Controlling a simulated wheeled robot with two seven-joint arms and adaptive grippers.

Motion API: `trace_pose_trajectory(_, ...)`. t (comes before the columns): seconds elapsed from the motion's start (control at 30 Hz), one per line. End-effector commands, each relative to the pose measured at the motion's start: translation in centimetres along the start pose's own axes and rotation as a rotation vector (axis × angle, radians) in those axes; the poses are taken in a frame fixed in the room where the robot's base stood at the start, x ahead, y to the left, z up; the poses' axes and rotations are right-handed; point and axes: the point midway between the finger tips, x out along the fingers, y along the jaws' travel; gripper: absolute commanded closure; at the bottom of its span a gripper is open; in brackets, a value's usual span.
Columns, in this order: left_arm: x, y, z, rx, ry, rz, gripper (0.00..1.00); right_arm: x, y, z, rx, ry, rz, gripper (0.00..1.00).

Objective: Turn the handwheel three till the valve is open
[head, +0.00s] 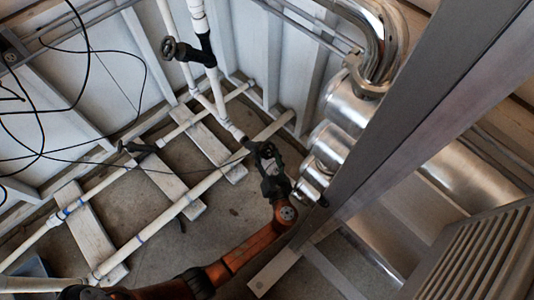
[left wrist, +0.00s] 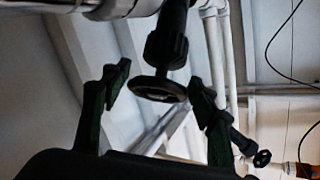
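In the left wrist view a black handwheel (left wrist: 158,90) on a dark valve stem (left wrist: 168,40) hangs from a white pipe. My left gripper (left wrist: 160,78) is open, with one finger on each side of the wheel and a visible gap to each. In the head view my left gripper (head: 266,158) is at the lower end of a white pipe, and its dark fingers hide most of that valve. Two other black handwheels show in the head view, one on the upper pipe (head: 185,50) and one on the floor pipe (head: 140,147). No number marks show. My right gripper is not in view.
Shiny metal cylinders (head: 346,105) stand close to the right of my left gripper. A grey beam (head: 400,130) crosses the right side. White floor pipes (head: 160,222) lie on pale boards (head: 88,232). Thin black cables hang at the left.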

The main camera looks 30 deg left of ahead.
Motion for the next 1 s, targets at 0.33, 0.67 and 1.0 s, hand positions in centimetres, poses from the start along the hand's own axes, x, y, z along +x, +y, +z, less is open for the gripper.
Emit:
trace_pose_trajectory(0.33,0.0,-0.1,0.0,0.001,0.000,-0.001,0.30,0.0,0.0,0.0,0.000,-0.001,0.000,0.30)
trace_pose_trajectory(0.67,-0.3,-1.0,-1.7,-0.002,0.002,-0.002,0.30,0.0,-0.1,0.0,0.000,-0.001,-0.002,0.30)
trace_pose_trajectory(1.0,-1.1,-4.1,-7.1,-0.005,0.002,-0.002,0.30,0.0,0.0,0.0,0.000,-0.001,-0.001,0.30)
